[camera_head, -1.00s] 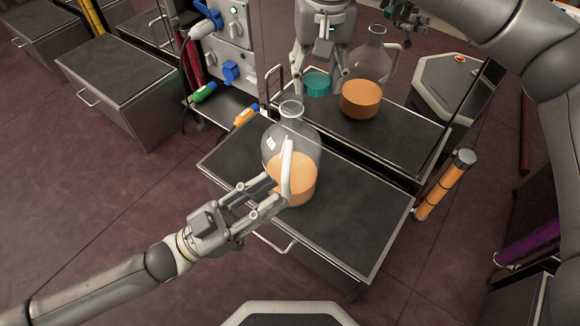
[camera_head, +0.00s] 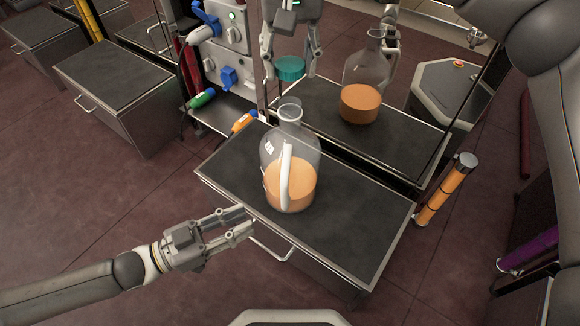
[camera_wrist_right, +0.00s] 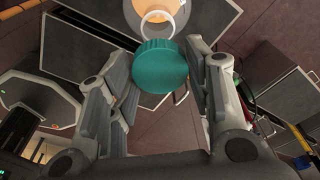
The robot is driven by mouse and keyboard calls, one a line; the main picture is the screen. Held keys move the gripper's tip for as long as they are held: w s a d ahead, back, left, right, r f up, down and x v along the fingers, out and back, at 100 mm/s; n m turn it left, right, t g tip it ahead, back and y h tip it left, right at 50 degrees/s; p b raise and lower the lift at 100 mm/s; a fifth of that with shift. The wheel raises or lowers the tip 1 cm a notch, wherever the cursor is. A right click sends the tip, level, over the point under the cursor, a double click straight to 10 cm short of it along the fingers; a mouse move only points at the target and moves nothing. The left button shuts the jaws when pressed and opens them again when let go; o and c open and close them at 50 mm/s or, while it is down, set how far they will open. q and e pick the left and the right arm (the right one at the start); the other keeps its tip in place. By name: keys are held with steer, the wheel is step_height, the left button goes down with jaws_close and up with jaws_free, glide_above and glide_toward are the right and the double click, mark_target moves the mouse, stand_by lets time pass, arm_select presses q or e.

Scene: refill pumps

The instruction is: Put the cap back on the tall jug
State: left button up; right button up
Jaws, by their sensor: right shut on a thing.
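The tall jug (camera_head: 303,150) stands upright on the dark-topped table, clear glass with orange liquid inside, a pale handle facing me and an uncovered neck. My right gripper (camera_head: 291,66) points down above it, shut on the round teal cap (camera_head: 290,70). The cap is held level above the neck, apart from it. In the right wrist view the cap (camera_wrist_right: 160,66) sits between the fingers, with the jug's mouth (camera_wrist_right: 158,19) partly showing beyond it. My left gripper (camera_head: 245,223) is open and empty by the table's near left edge, clear of the handle.
The table top (camera_head: 350,220) is bare right of the jug. Behind it, a second jug image (camera_head: 360,103) looks like a reflection. A pump panel (camera_head: 220,45) with blue and green connectors stands at back left. An orange tube (camera_head: 445,192) stands at the table's right.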

mark_target(284, 203)
arm_select(q)
steer(key=x, duration=1.1)
steer(key=shift+s, duration=0.1)
jaws_close()
